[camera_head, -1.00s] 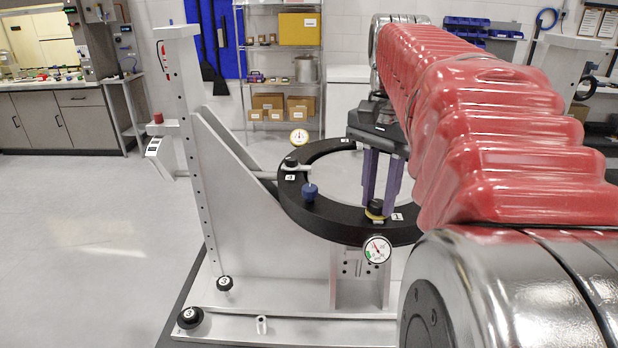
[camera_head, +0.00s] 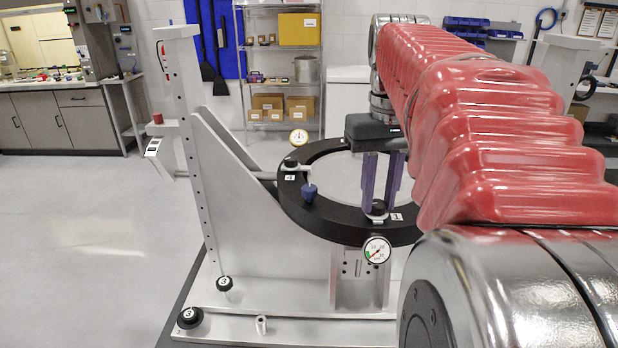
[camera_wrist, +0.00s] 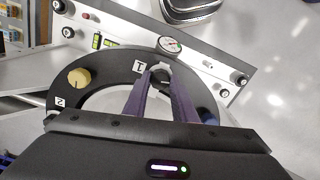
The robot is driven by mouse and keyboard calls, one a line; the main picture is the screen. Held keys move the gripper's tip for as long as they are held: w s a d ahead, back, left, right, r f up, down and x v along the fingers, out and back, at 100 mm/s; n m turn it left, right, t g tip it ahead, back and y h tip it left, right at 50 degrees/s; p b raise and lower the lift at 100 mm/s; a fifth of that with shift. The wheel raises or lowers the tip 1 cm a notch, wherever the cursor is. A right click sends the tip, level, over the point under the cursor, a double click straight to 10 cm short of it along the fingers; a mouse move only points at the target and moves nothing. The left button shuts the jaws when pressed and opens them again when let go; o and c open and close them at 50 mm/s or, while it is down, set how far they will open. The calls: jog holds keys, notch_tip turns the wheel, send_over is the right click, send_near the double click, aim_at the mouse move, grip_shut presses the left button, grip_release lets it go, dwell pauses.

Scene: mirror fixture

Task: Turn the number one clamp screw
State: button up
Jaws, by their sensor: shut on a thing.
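The number one clamp screw (camera_head: 378,208) is a dark knob on the front right of the black ring (camera_head: 330,222), beside the label "1" (camera_head: 397,217). In the wrist view the screw (camera_wrist: 160,75) sits between the fingertips, next to its label (camera_wrist: 139,66). My gripper (camera_head: 379,205) reaches down from above, its purple fingers shut on the screw from both sides. The fingers hide part of the knob.
A dial gauge (camera_head: 377,250) hangs on the fixture below the screw. A blue knob (camera_head: 308,192) and a second gauge (camera_head: 299,137) are farther left. A tall grey upright (camera_head: 192,150) stands left of the ring. A yellow knob (camera_wrist: 79,77) shows in the wrist view.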

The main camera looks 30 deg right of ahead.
aim_at(376, 202)
jog(key=n, duration=0.4)
jog(key=shift+w+n, duration=0.15)
jog(key=shift+n, duration=0.25)
jog(key=n, duration=0.4)
jog(key=shift+n, duration=0.3)
jog(key=o, duration=1)
jog(key=shift+o, duration=0.2)
notch_tip(376, 202, up, 14)
jog(key=shift+f, duration=0.15)
dwell(0.6)
